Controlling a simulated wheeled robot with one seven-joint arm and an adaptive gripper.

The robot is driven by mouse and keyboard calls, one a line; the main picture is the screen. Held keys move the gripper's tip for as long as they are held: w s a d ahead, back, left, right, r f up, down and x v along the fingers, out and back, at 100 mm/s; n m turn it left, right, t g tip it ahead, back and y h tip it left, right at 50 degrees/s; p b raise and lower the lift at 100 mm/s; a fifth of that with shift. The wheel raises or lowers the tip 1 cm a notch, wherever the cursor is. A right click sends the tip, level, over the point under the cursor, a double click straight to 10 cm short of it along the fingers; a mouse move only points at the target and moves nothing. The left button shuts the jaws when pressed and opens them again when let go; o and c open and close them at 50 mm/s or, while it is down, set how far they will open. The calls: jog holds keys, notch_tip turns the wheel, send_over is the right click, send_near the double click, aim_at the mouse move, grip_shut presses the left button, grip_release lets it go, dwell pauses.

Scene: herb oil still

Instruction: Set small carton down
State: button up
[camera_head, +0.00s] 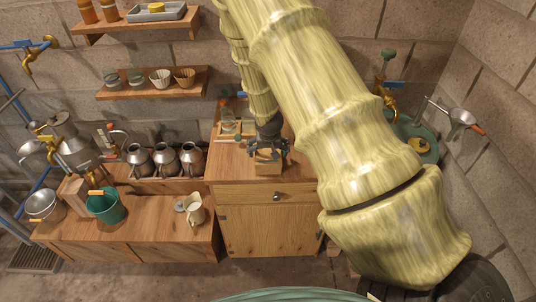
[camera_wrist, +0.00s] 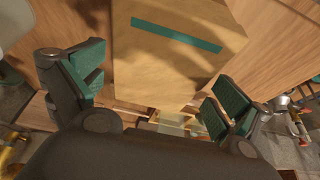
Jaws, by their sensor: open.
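The small carton (camera_head: 268,168) is a tan box near the front of the wooden cabinet top (camera_head: 228,168). It appears to rest there, though my gripper partly covers it. In the wrist view the carton (camera_wrist: 170,75) shows a plain tan face with a teal stripe. My gripper (camera_head: 268,152) is right above and around the carton, with its fingers spread. In the wrist view my gripper (camera_wrist: 155,88) has one green-padded finger on each side of the carton. A gap shows on the left; contact on the right is unclear.
Glassware (camera_head: 228,122) stands behind the carton on the cabinet top. Several metal jugs (camera_head: 164,160) stand to the left. A green bucket (camera_head: 103,205) and a cream pitcher (camera_head: 194,209) are on the lower bench. A green basin (camera_head: 418,140) is at right, partly behind my arm.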

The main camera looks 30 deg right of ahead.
jog(key=shift+x, duration=1)
jog(key=shift+c, duration=0.2)
jog(key=c, duration=1.1)
jog(key=shift+o, duration=0.2)
jog(key=shift+r, duration=0.1)
